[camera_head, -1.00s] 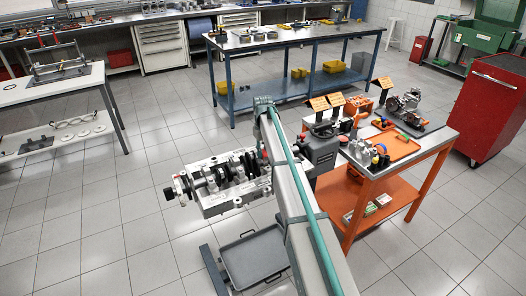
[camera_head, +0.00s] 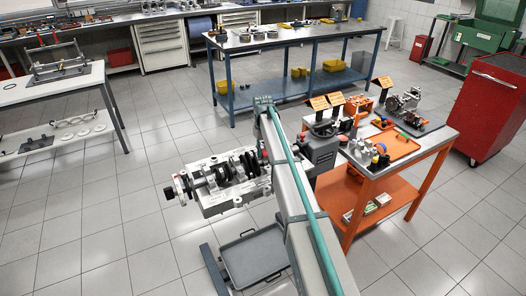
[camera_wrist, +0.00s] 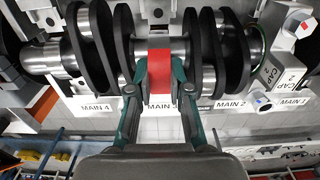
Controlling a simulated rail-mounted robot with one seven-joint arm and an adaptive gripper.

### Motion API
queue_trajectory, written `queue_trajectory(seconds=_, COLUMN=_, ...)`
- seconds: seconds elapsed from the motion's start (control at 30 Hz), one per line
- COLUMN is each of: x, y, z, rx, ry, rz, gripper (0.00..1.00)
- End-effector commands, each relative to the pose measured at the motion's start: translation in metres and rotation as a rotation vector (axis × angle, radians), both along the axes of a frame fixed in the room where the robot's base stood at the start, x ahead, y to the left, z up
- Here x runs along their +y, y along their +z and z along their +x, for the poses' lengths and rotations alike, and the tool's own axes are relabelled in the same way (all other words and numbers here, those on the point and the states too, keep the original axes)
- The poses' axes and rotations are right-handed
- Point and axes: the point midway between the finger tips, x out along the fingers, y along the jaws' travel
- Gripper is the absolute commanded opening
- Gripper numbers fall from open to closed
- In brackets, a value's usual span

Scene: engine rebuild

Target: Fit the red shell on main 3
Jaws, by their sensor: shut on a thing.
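The red shell (camera_wrist: 159,62) is in the wrist view, upright between the two fingers of my gripper (camera_wrist: 159,84). The fingers are shut on its sides. The shell lies against the bright journal of the crankshaft (camera_wrist: 148,46), just above the label MAIN 3 (camera_wrist: 158,106). I cannot tell whether it touches the journal or is seated. The engine block (camera_head: 232,196) with the crankshaft in it shows in the head view, left of my arm. My gripper is hidden there.
Dark crank webs stand close on both sides of the fingers. A cap marked 2 (camera_wrist: 268,78) sits to the right in the wrist view. An orange bench (camera_head: 388,185) with parts stands right of my arm, and a grey tray (camera_head: 252,256) is below the block.

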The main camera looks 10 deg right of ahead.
Motion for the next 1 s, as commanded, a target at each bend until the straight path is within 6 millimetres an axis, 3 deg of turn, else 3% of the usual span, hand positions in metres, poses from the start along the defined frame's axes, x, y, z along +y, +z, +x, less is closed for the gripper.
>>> queue_trajectory(seconds=1.0, x=0.0001, y=-0.0056, z=0.0, rx=0.0, ry=0.0, rz=0.0, gripper=0.0)
